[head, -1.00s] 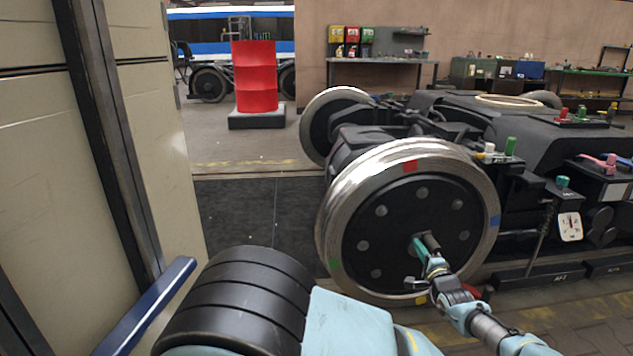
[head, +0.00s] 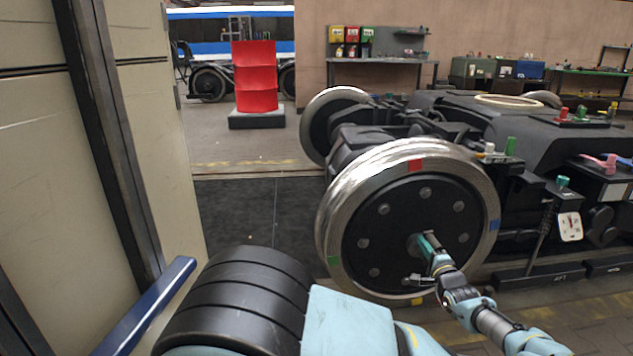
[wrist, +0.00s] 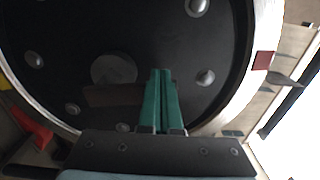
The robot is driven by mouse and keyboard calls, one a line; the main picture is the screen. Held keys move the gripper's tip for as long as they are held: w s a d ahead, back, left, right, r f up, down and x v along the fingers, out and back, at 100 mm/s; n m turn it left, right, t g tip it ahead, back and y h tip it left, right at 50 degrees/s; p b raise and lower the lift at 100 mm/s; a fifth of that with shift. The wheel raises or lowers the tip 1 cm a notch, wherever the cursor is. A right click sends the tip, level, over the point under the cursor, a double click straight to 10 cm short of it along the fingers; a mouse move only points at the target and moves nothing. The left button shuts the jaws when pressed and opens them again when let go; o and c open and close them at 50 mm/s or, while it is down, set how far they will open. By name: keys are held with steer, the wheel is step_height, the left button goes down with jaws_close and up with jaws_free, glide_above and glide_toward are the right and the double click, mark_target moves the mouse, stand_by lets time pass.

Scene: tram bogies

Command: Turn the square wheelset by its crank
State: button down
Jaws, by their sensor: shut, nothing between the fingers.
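The wheelset's near wheel (head: 385,222) stands upright, with a black disc, a bright steel rim, a ring of bolts, and red, blue, green and yellow marks on the rim. My gripper (head: 421,241) is at the disc, near its centre, with its green fingers shut and empty. In the wrist view the gripper (wrist: 162,75) points at the disc, just right of the round hub (wrist: 113,70). A dark brown bar (wrist: 112,96), perhaps the crank, lies below the hub, left of the fingers. I cannot tell whether the fingers touch it.
The black bogie frame (head: 450,105) with coloured caps extends behind and right of the wheel. A beige cabinet (head: 115,140) with a blue handle stands close on the left. A red drum (head: 255,77) stands at the back. The dark floor between cabinet and wheel is clear.

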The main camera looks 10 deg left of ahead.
mark_target(433, 245)
steer(key=shift+w+d+r+b, duration=0.2)
steer(key=shift+d+b, duration=0.05)
steer(key=shift+d, duration=0.4)
steer(key=shift+w+d+r+b, duration=0.15)
steer(key=shift+d+b, duration=0.1)
steer(key=shift+d, duration=0.4)
stand_by(0.9)
steer(key=shift+s+a+p, duration=0.1)
steer(key=shift+a+p, duration=0.2)
steer(key=shift+p, duration=0.25)
steer(key=shift+p+v, duration=0.55)
steer(key=shift+v, duration=0.45)
steer(key=shift+p+v, duration=0.8)
steer(key=shift+v, duration=1.65)
